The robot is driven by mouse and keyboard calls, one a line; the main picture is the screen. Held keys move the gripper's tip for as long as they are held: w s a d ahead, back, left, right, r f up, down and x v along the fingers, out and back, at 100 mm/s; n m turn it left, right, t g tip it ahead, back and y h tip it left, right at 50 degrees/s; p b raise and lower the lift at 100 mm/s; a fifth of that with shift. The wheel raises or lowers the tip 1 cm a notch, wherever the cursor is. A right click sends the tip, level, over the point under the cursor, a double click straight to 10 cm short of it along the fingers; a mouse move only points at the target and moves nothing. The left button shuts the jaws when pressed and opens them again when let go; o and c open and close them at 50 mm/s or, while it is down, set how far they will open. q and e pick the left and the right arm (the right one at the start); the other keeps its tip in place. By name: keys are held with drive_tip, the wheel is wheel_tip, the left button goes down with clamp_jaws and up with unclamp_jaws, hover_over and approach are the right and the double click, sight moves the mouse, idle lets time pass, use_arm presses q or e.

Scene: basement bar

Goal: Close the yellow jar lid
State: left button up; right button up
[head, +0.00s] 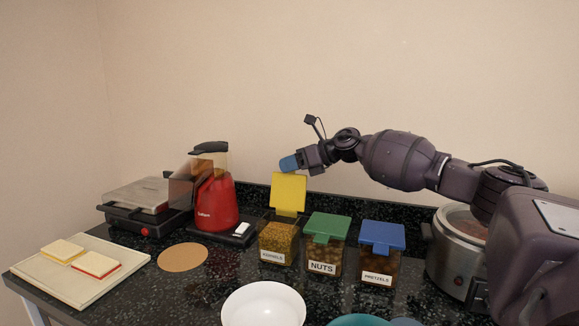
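The yellow lid (287,193) stands upright, open, at the back of the kernels jar (278,243), a clear jar of yellow kernels on the dark counter. My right gripper (288,163) reaches in from the right, above and behind the counter items. Its blue fingertips are at the top edge of the yellow lid; I cannot tell whether they touch it. The fingers look close together, but I cannot tell whether they are shut. My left gripper is not in view.
The nuts jar (322,258) with a green lid and the pretzels jar (377,266) with a blue lid stand to the right, both closed. A red popcorn machine (214,205) stands left. A white bowl (263,304) is in front, a cooker (455,258) at right.

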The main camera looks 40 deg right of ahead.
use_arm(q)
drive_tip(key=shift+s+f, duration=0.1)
use_arm(e)
clamp_jaws()
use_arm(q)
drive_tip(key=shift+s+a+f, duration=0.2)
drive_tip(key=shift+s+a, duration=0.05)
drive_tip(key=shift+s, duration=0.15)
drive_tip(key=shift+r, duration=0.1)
use_arm(e)
drive_tip(key=shift+a+r, duration=0.1)
